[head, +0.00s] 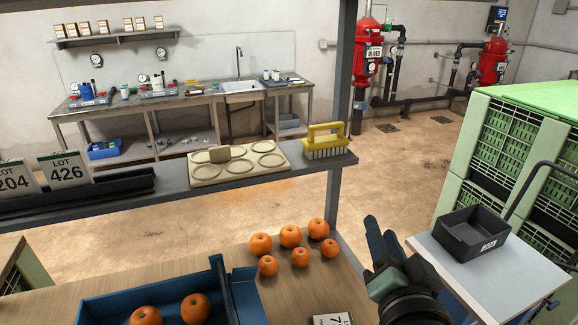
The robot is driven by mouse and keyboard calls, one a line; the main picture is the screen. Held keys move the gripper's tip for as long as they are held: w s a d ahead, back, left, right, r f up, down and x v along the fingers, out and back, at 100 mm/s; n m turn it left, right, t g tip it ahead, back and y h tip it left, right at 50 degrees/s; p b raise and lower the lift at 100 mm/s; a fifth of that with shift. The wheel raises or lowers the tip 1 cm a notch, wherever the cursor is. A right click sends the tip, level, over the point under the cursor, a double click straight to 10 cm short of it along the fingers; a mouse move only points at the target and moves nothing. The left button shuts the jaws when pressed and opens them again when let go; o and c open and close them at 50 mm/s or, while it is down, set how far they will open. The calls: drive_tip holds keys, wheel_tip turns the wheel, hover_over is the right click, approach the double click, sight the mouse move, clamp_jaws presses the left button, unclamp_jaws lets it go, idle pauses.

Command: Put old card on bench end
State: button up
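Two white lot cards stand in a black rail on the grey shelf at the left: one reads LOT 426 (66,170), the other, cut by the frame edge, ends in 204 (14,178). A third white card (333,319) is at the bottom edge on the wooden bench (200,262), mostly cut off, with a 7 showing. None is marked as old. My gripper (381,232) is raised at the bench's right end, away from the rail cards. No card shows in its fingers; their opening is unclear from this angle.
Several oranges (290,236) lie loose on the bench, beside a blue crate (244,294) holding more. A yellow brush (325,140) and a cream tray (205,173) stand on the shelf. A black bin (470,235) sits on a white cart at the right.

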drive_tip(key=s+a+r+n+t, duration=0.1)
drive_tip(key=a+r+n+t, duration=0.2)
drive_tip(key=r, duration=0.7)
drive_tip(key=a+r+n+t, duration=0.25)
drive_tip(key=a+r, duration=0.25)
drive_tip(key=r, duration=0.4)
drive_tip(key=s+a+r+n+t, duration=0.1)
drive_tip(key=s+a+r+t, duration=0.1)
drive_tip(key=s+r, duration=0.3)
drive_tip(key=s+a+r+n+t+y, duration=0.1)
drive_tip(key=s+a+r+t, duration=0.2)
drive_tip(key=r, duration=0.6)
drive_tip(key=shift+s+a+r+n, duration=0.25)
drive_tip(key=shift+s+a+n, duration=0.1)
drive_tip(key=shift+s, duration=0.5)
